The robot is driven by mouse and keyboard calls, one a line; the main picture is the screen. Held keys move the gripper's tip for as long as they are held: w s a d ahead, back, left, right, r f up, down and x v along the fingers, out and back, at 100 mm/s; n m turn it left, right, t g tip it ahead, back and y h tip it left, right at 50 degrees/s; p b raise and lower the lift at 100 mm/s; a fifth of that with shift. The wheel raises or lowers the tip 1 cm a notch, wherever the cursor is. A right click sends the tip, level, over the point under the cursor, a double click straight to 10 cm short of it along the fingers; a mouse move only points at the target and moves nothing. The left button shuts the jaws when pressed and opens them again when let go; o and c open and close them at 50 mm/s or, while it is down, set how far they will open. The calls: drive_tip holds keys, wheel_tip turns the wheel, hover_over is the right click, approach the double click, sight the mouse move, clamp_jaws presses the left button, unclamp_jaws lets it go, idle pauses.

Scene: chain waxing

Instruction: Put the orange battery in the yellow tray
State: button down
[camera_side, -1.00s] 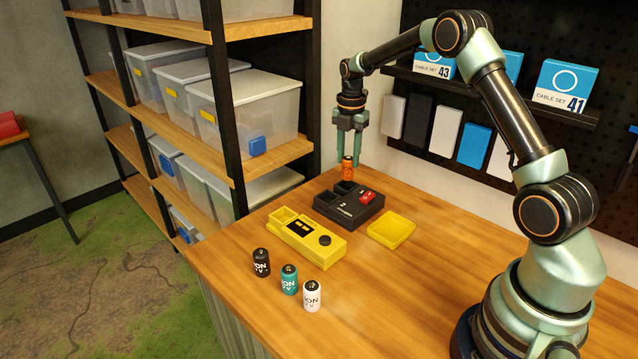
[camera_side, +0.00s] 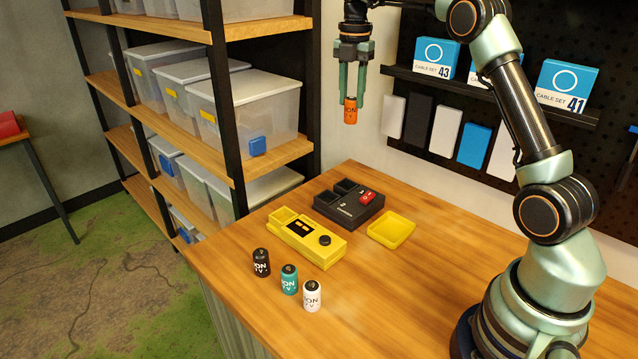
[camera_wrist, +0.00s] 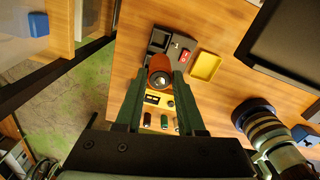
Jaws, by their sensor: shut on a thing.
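My gripper (camera_side: 351,98) is shut on the orange battery (camera_side: 350,112) and holds it upright, high above the table. In the wrist view the battery (camera_wrist: 160,72) sits between the fingertips of my gripper (camera_wrist: 160,80). The yellow tray (camera_side: 391,230) is a small, shallow, empty square on the table, right of the black charger, below and to the right of my gripper. The tray also shows in the wrist view (camera_wrist: 205,67), right of the battery.
A black charger (camera_side: 348,207) with a red part and open slots lies beside the tray. A yellow device (camera_side: 307,240) with a knob lies in front of it. Black (camera_side: 261,262), teal (camera_side: 289,279) and white (camera_side: 312,296) batteries stand nearby. A shelf (camera_side: 275,160) is at left.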

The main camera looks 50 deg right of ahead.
drive_tip(key=shift+s, duration=0.1)
drive_tip(key=s+a+f, duration=0.1)
drive_tip(key=s+a, duration=0.1)
drive_tip(key=s, duration=0.6)
drive_tip(key=s+a, duration=0.2)
drive_tip(key=s, duration=0.7)
wheel_tip(320, 180, down, 20)
drive_tip(key=shift+f, duration=0.1)
drive_tip(key=c, duration=0.5)
unclamp_jaws()
